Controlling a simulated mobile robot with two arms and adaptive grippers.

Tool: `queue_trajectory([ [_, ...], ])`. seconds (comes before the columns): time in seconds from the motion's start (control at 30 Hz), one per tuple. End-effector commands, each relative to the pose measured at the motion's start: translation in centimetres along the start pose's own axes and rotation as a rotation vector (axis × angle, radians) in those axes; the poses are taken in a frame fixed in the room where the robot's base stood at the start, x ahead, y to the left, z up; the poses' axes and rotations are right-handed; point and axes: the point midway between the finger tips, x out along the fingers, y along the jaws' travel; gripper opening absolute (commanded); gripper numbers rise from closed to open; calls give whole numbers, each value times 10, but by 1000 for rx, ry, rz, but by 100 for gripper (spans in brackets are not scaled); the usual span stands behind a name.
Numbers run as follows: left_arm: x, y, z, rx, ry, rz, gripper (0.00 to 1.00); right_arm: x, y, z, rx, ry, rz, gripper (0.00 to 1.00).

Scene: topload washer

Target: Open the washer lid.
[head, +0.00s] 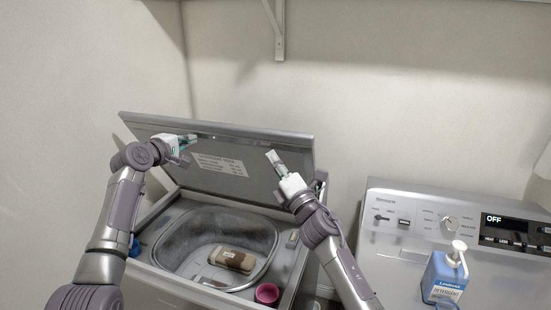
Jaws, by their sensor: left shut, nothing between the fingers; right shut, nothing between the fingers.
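The washer lid (240,183) is a grey panel with a label, raised and tilted back above the washer (289,259). The drum opening (190,232) shows below it. My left gripper (192,139) is shut and empty at the upper left of the lid's inner face, near its top edge; I cannot tell whether it touches. My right gripper (272,156) is shut and empty in front of the lid's right part, pointing up and left; contact is unclear.
A brown and white item (231,260) lies in the drum opening. A pink cup (267,293) is at the front rim. A second appliance (400,262) with a control panel stands at right, with a blue detergent bottle (445,275) on it. A wall shelf bracket (278,35) is above.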

Motion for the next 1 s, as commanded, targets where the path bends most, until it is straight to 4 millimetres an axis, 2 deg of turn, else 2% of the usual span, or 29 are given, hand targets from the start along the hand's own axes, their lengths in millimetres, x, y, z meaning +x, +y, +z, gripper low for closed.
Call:
queue_trajectory([
  [0.47, 0, 0, 0, 0, 0, 0, 0, 6, 0, 7, 1, -1, 0, 0],
  [0.73, 0, 0, 0, 0, 0, 0, 0, 26, 1, 26, 1, -1, 1, 0],
  [1.0, 0, 0, 0, 0, 0, 0, 1, 26, 1, 26, 2, -1, 0, 0],
])
